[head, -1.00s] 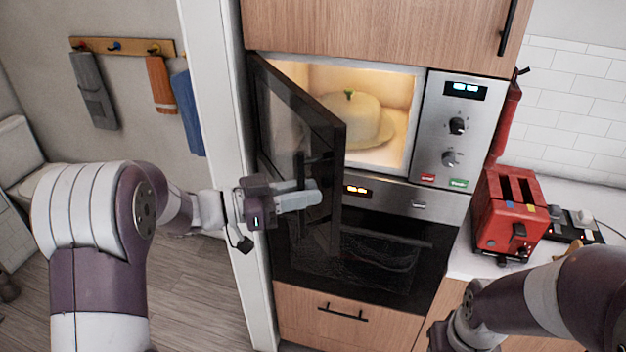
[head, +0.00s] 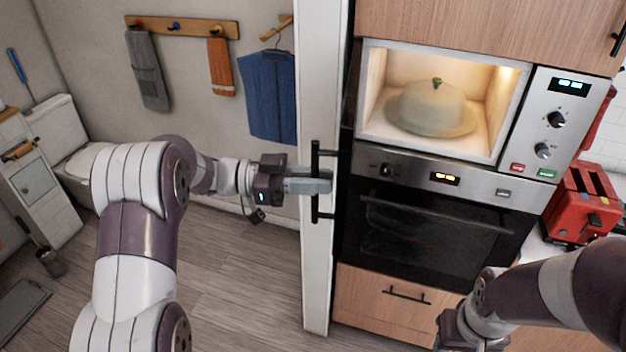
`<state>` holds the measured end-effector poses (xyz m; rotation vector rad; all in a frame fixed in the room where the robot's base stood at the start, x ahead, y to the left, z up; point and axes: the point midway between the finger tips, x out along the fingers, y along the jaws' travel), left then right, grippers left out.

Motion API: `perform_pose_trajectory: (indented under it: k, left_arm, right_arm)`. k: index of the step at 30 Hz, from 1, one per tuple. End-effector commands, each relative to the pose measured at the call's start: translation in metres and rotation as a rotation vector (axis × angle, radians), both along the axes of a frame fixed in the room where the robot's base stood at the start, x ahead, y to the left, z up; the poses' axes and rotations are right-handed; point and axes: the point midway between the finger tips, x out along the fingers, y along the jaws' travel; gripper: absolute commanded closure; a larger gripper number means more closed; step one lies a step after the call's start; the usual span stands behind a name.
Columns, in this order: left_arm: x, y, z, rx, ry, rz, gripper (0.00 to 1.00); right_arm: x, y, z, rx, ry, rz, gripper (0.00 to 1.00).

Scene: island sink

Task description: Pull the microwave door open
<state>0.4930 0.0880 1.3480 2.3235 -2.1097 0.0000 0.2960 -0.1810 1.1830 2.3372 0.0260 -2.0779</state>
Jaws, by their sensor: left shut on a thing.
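The microwave (head: 514,115) is built into the cabinet, and its lit cavity is fully exposed, with a domed dish (head: 425,107) inside. Its dark door (head: 345,165) is swung far out to the left and shows nearly edge-on. The black vertical door handle (head: 315,207) stands in front of the white wall edge in the view. My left gripper (head: 318,182) is shut on the handle around its middle. My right gripper (head: 455,330) is low at the right, partly hidden by its own arm, and its jaws cannot be made out.
An oven (head: 430,230) with a dark glass front sits below the microwave, above a wooden drawer (head: 390,305). A red toaster (head: 582,203) stands on the counter at right. A white wall edge (head: 318,60) rises beside the cabinet.

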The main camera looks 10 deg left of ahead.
Motion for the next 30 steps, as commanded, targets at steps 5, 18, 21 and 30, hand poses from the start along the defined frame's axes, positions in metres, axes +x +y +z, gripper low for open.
perform_pose_trajectory:
  k: [5,18,21,30]
  left_arm:
    - [0.001,0.0,0.004,-0.002,-0.008,0.002,1.0]
    - [0.001,0.0,0.002,0.0,-0.006,0.002,0.66]
    - [0.001,0.0,0.002,-0.001,-0.005,0.002,0.66]
    - [-0.003,0.05,-0.006,0.001,-0.008,0.007,0.66]
  right_arm:
    - [0.0,0.0,0.001,0.0,0.0,0.0,0.57]
    - [0.0,0.0,0.001,0.0,0.0,0.0,0.57]
    - [0.0,0.0,0.0,0.0,0.0,0.0,0.57]
    - [0.0,0.0,-0.029,0.0,0.0,0.0,0.57]
